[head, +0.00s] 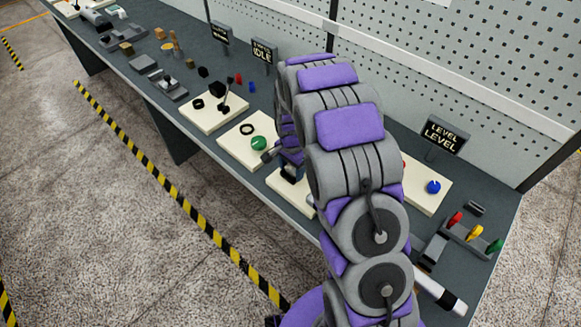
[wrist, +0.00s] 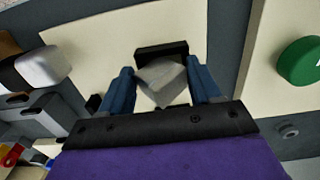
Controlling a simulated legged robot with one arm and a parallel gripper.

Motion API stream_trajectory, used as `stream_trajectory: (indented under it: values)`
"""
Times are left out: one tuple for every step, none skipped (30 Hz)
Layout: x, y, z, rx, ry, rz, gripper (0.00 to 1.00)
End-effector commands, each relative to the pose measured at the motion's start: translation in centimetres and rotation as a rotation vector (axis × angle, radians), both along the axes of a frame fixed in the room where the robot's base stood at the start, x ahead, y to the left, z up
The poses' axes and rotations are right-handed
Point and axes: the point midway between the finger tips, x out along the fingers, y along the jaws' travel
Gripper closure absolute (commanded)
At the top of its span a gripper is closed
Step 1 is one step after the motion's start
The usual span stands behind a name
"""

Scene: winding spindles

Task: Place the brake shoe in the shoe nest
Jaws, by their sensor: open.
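My gripper (wrist: 160,70) shows in the wrist view with its two blue fingers apart. A light grey block (wrist: 162,84), perhaps the brake shoe, sits between the fingers. It rests against or in a black holder (wrist: 162,50), perhaps the shoe nest, on a cream board (wrist: 95,50). The block looks tilted to the holder. I cannot tell whether the fingers touch it, and its lower part is hidden by my gripper. In the head view my arm covers most of this spot; a dark holder (head: 289,175) shows beside it at the bench's front edge.
A green round knob (head: 258,143) stands on the neighbouring board, also seen in the wrist view (wrist: 303,60). A blue knob (head: 433,187) and red, yellow and green levers (head: 475,231) are to the right. A pegboard wall (head: 440,75) bounds the back.

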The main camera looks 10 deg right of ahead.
Motion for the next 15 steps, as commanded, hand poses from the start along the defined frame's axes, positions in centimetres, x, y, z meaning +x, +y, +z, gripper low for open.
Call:
stream_trajectory:
  values:
    - [-0.3, -0.3, -0.6, -0.003, 0.005, -0.002, 0.31]
    - [-0.3, -0.3, -0.6, -0.004, 0.004, -0.002, 0.31]
    - [-0.4, -0.2, -0.5, -0.003, 0.002, -0.002, 0.31]
    - [-0.4, -0.2, -0.4, -0.003, 0.001, -0.002, 0.31]
    - [-0.4, -0.2, -0.3, -0.002, 0.000, -0.002, 0.31]
    - [-0.4, -0.2, -0.3, -0.002, -0.003, -0.002, 0.31]
    - [-0.4, -0.2, -0.2, -0.002, -0.004, -0.002, 0.31]
    - [-0.4, -0.2, -0.1, -0.003, -0.005, -0.002, 0.31]
    - [-0.4, -0.2, -0.1, -0.002, -0.007, -0.002, 0.31]
    - [-0.4, -0.1, 0.0, -0.003, -0.009, -0.002, 0.31]
    - [-0.4, -0.1, 0.1, -0.002, -0.010, -0.002, 0.31]
    - [-0.4, -0.1, 0.3, -0.003, -0.012, -0.002, 0.31]
    - [-0.4, 0.0, 0.5, -0.003, -0.012, -0.002, 0.31]
    - [-0.4, 0.0, 0.8, -0.003, -0.015, -0.002, 0.31]
    - [-0.3, 0.1, 1.1, -0.003, -0.017, -0.002, 0.31]
